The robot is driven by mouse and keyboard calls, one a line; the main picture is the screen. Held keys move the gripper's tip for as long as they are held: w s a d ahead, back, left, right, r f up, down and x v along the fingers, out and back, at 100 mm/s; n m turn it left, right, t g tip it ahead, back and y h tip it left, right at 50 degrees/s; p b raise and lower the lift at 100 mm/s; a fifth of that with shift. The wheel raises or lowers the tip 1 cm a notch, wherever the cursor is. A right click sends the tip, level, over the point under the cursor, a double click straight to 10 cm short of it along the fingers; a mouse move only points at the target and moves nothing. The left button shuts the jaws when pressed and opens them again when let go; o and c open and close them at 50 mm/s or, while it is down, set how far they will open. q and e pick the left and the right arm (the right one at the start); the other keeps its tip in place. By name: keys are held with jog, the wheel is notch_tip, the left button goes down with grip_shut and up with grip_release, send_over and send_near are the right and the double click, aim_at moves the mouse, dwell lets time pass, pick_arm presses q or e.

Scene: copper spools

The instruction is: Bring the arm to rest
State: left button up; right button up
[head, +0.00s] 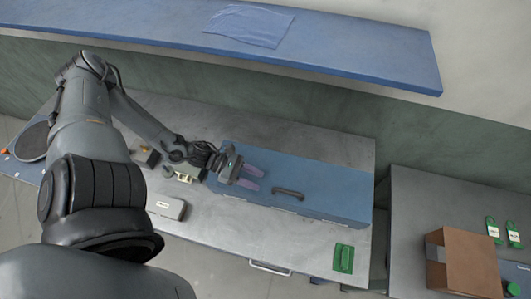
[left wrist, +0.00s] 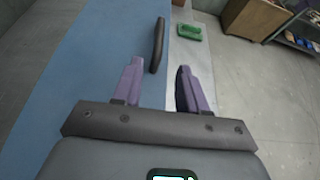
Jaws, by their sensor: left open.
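My left gripper (head: 252,178) has purple fingers and is over the left part of a long blue box (head: 325,190) on the grey table. In the left wrist view the two purple fingers (left wrist: 160,88) are spread apart with nothing between them. The box's dark handle (head: 288,193) is to the right of the fingers in the head view, and it shows ahead of them in the left wrist view (left wrist: 158,45). The height of the gripper over the box is hard to tell. My right gripper is in neither view. No copper spool can be made out.
A green item (head: 343,258) lies at the table's (head: 362,150) front right. A small grey case (head: 166,207) and several small parts lie at the left. A blue shelf (head: 350,45) runs along the back wall. A second table at right holds a brown box (head: 463,262).

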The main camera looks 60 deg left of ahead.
pick_arm(q)
jog(key=shift+r, duration=0.1)
jog(key=w+d+r+n+t+y+p, duration=0.2)
jog(key=w+d+r+n+y+p, duration=0.3)
jog(key=r+n, duration=0.55)
jog(key=w+d+r+n+t+y+p, duration=0.25)
jog(key=w+d+r+n+p, duration=0.35)
jog(key=n, duration=0.8)
jog(key=s+d+f+n+g, duration=0.1)
jog(key=s+n+g, duration=0.4)
jog(key=n, duration=0.3)
jog(key=s+d+f+n+g+y, duration=0.1)
jog(key=s+d+n+g, duration=0.1)
jog(key=s+n+g, duration=0.3)
jog(key=shift+s+d+f+n+g, duration=0.15)
jog(key=shift+s+d+n+g, duration=0.2)
jog(key=shift+s+n, duration=1.3)
jog(key=shift+w+n+y, duration=0.25)
jog(key=shift+w+n, duration=0.15)
jog(key=shift+w, duration=0.05)
